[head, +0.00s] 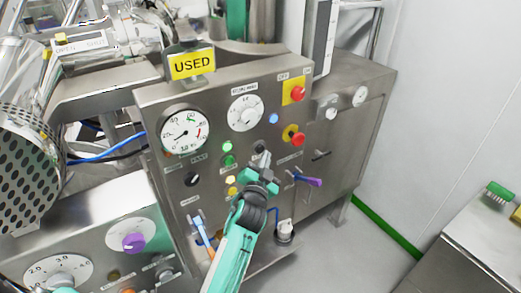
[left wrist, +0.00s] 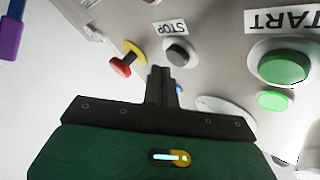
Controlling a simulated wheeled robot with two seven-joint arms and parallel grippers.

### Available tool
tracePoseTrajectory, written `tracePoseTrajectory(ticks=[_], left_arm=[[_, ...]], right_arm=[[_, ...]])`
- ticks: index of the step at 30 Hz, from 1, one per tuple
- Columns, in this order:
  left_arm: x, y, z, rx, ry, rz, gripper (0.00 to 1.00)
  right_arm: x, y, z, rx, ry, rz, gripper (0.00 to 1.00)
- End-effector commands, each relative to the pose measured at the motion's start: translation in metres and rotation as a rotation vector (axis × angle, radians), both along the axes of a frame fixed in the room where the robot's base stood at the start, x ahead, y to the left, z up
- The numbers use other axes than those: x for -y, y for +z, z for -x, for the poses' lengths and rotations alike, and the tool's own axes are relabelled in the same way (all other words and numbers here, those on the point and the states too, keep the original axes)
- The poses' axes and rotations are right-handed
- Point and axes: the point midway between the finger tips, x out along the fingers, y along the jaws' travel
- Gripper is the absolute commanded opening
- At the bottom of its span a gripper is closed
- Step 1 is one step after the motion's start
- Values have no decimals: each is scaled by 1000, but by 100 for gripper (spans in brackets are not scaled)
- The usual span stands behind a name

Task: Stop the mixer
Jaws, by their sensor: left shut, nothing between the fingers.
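The mixer's control panel (head: 215,105) is a grey steel cabinet. My left gripper (head: 262,160) is shut and empty, its tips just in front of the panel below the black stop button (head: 258,146). In the left wrist view, upside down, the black stop button (left wrist: 179,53) sits beside the STOP label (left wrist: 173,28), just beyond the shut fingertips (left wrist: 160,75). I cannot tell whether they touch the panel. The green START button (left wrist: 285,66) is to the right there. The right gripper is not in view.
A red mushroom button on yellow (head: 297,138) and another red button (head: 298,93) sit right of the stop button. A purple-handled lever (head: 308,180) sticks out below. A round gauge (head: 185,132) is at left, under a yellow USED sign (head: 192,65).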

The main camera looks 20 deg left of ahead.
Motion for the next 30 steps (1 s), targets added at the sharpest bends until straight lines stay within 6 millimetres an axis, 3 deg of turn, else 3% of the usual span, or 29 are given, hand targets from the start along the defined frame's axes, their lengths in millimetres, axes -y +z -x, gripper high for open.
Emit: tracePoseTrajectory(ticks=[11,30], left_arm=[[0,0,0,0,0,0,0],[0,0,0,0,0,0,0]], right_arm=[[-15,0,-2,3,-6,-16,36],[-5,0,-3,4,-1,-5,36]])
